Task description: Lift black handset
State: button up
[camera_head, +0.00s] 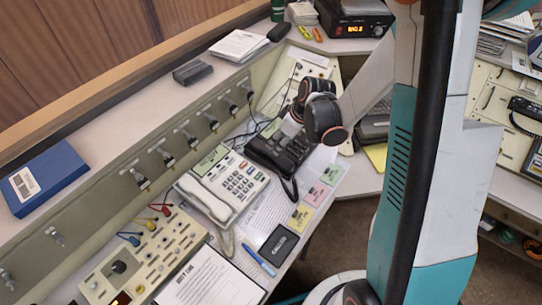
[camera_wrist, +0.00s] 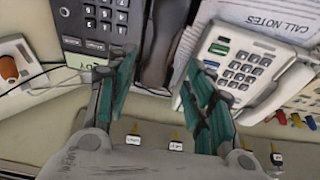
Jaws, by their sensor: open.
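The black handset (camera_wrist: 163,45) lies along the side of the black desk phone (camera_wrist: 100,22) in the wrist view. My gripper (camera_wrist: 158,62) is open, with teal fingers on either side of the handset's near end in that picture. Whether the fingers touch it, or how high they are above it, I cannot tell. In the head view, the black phone (camera_head: 283,152) sits on the desk below my wrist, which hides part of it and the handset. The fingers are not clear in that view.
A white phone (camera_head: 232,186) with its own handset stands close beside the black one; it also shows in the wrist view (camera_wrist: 232,72). A switch panel (camera_head: 180,150) rises behind the phones. Coloured notes (camera_head: 301,215), a clipboard (camera_head: 210,280) and pens (camera_head: 259,260) lie in front.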

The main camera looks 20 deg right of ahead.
aim_at(272, 151)
jog(key=b+x, duration=0.3)
jog(key=x, duration=0.5)
jog(key=shift+w+a+f, duration=0.1)
jog(key=shift+c, duration=0.3)
grip_shut()
